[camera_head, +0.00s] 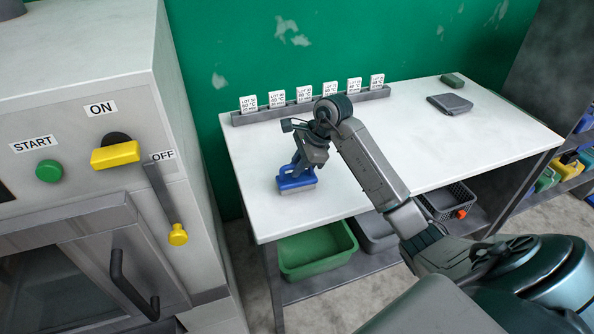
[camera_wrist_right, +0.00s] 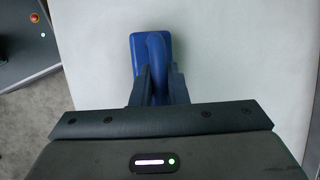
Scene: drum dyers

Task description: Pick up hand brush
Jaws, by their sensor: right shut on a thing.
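The hand brush (camera_head: 297,184) is blue with pale bristles along its lower edge. It is at the left part of the white table (camera_head: 400,147), with its bristles at or just above the top; I cannot tell which. My right gripper (camera_head: 299,170) comes down on it from above and is shut on its handle. In the right wrist view the blue brush (camera_wrist_right: 151,50) shows between the two dark fingers (camera_wrist_right: 152,84). The fingers hide part of its handle. My left gripper is not in view.
A rack (camera_head: 311,105) with several lot cards stands along the table's back edge. A folded grey cloth (camera_head: 450,104) and a green block (camera_head: 452,80) lie at the right. A green bin (camera_head: 318,252) sits on the shelf below. A machine (camera_head: 75,100) with a yellow lever stands left.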

